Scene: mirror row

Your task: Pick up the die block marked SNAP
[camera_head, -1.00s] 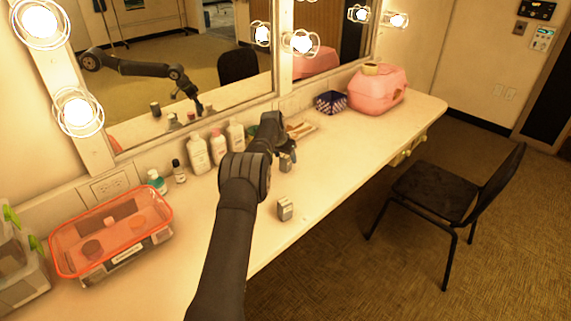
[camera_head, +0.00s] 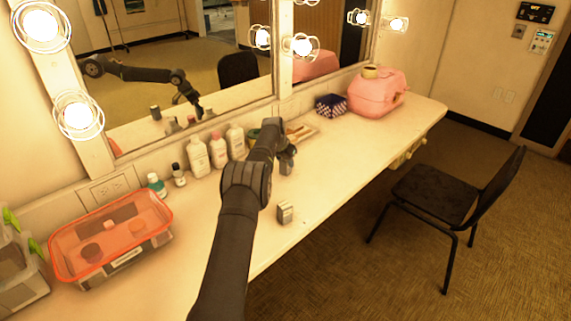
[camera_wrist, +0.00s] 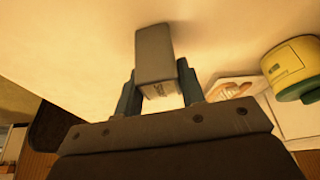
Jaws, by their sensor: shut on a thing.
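A small grey block (camera_wrist: 155,52) is between the two fingers of my gripper (camera_wrist: 158,82) in the wrist view. The fingers are shut on its sides. Small print shows on its near end, too small to read. In the head view the same block (camera_head: 286,168) shows just below my gripper (camera_head: 288,152), at or just above the counter; I cannot tell if it touches. A second grey block (camera_head: 284,212) stands on the counter nearer the front edge, apart from my gripper. Its marking is not legible, so I cannot tell which block reads SNAP.
White bottles (camera_head: 197,156) stand along the mirror. An orange-lidded box (camera_head: 112,235) is at left and a pink case (camera_head: 378,92) at far right. The counter between is mostly clear.

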